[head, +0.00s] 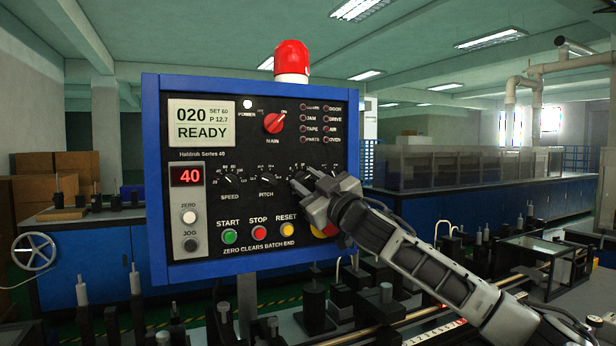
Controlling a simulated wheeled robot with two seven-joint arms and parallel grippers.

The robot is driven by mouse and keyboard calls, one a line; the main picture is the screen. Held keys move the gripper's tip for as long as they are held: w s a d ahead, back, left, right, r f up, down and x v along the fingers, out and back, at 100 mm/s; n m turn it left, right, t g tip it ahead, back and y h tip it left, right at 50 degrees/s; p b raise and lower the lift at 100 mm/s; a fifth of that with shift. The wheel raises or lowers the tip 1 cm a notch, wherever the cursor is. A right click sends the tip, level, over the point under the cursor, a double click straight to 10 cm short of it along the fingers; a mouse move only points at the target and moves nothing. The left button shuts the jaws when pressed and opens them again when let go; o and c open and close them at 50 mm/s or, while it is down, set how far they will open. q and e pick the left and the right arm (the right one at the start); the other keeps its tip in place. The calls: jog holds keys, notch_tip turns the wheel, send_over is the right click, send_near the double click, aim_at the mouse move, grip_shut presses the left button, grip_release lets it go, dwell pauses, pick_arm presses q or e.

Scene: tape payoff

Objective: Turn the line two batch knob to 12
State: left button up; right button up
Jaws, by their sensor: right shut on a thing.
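The blue-framed black control panel (262,120) fills the middle of the head view. My right gripper (301,184) comes in from the lower right and is shut on the black knob just right of the pitch knob. My gripper hides most of this knob and its label, so I cannot read its name or setting. The panel screen (201,123) reads 020, SET 60, P 12.7, READY. A red display (187,176) reads 40. My left gripper is out of view.
Start (229,237), stop (260,233) and reset (287,230) buttons sit below the knobs. A red and yellow button (323,231) is partly behind my gripper. A red main switch (274,123) is above. Machine parts with upright posts stand below the panel.

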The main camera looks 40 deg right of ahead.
jog(key=shift+r+n+y+p, duration=0.1)
jog(key=shift+n+y+p, duration=0.65)
jog(key=shift+n, duration=1.25)
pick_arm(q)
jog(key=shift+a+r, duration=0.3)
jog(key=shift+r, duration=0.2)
pick_arm(e)
jog(key=o, duration=1)
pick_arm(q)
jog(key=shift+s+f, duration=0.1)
